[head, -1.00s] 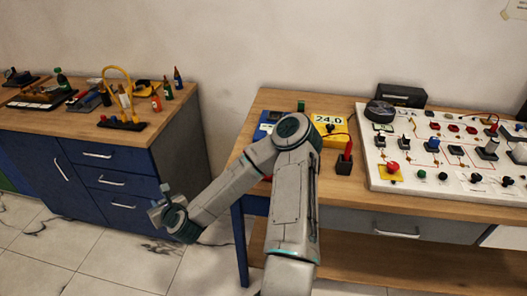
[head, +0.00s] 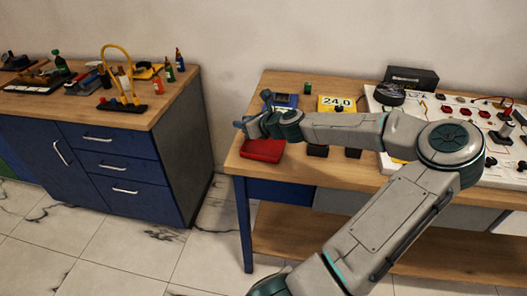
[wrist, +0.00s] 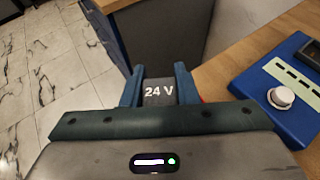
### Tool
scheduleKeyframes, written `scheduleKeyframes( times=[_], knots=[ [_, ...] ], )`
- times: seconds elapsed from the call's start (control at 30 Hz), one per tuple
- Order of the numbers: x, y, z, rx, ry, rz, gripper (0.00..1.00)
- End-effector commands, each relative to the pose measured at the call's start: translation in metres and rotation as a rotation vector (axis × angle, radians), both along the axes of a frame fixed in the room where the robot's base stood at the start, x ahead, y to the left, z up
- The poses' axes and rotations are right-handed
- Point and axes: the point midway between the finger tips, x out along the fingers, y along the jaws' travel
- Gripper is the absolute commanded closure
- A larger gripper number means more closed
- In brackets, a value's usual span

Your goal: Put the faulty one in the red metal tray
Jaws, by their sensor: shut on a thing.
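My gripper (wrist: 158,78) is shut on a dark grey block marked "24 V" (wrist: 158,93), held between its two blue fingers. In the head view my gripper (head: 243,124) is above the left end of the bench, by the red metal tray (head: 262,151); the block is too small to make out there. The tray lies on the bench near its front left corner, partly behind my arm. In the wrist view only a sliver of red shows beside the right finger.
A blue device with a knob (wrist: 275,95) stands right of my gripper, with a yellow meter reading 24.0 (head: 337,103) beyond it. The white gauge panel (head: 496,176) is partly behind my arm. A blue cabinet (head: 105,160) stands left, across a floor gap.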

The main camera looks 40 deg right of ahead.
Motion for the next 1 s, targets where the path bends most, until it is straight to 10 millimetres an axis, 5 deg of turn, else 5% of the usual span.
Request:
scheduleKeyframes(
  times=[0.1, 0.37, 1.0],
  knots=[
    [-0.027, -0.028, 0.019, -0.005, -0.001, 0.023, 0.96],
    [-0.058, -0.048, 0.038, 0.0, 0.0, 0.068, 0.96],
    [-0.06, -0.048, -0.044, 0.005, 0.001, 0.072, 0.96]
  ],
)
